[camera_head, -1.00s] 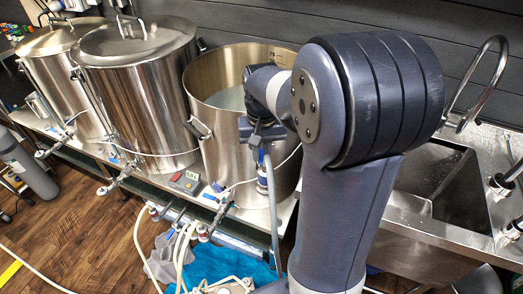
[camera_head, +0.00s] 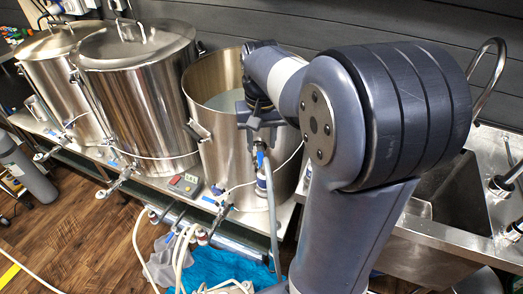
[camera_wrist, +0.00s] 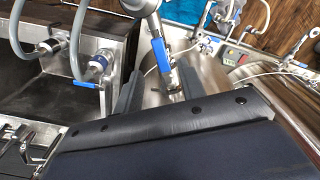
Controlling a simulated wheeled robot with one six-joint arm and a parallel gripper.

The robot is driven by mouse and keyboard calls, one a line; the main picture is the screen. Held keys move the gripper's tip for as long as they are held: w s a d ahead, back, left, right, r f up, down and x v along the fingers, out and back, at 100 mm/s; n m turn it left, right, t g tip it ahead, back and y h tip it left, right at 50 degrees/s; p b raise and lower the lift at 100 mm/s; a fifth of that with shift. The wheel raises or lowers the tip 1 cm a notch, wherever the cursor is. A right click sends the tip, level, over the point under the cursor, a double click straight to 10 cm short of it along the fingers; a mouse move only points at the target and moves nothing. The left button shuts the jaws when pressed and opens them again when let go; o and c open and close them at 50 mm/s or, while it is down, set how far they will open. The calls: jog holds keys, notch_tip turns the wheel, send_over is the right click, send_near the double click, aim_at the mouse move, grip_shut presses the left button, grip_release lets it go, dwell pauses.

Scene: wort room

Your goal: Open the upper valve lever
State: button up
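The upper valve lever (camera_wrist: 161,54) is a blue bar on a metal valve at the front of the rightmost pot (camera_wrist: 210,72). In the wrist view it sits just beyond and between the fingertips of my gripper (camera_wrist: 158,80). The two grey fingers are apart, one on each side of the valve, and I see nothing held between them. Contact with the lever cannot be told. In the head view my gripper (camera_head: 258,118) is at the front rim of this pot (camera_head: 215,150), above the valve and hose (camera_head: 264,178); my arm partly hides the pot.
Two lidded steel pots (camera_head: 138,85) stand left on the same bench. A metal sink (camera_head: 440,235) is at the right. Hoses (camera_head: 182,250) and a blue cloth (camera_head: 215,268) lie low in front. In the wrist view, other blue-handled fittings (camera_wrist: 88,84) are at the left.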

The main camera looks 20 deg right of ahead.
aim_at(261, 160)
notch_tip(261, 160, up, 6)
jog(key=shift+f, duration=0.2)
notch_tip(261, 160, down, 11)
jog(key=shift+f, duration=0.1)
jog(key=shift+a+m, duration=0.15)
jog(key=shift+m, duration=0.15)
dwell(0.4)
jog(key=shift+r, duration=0.2)
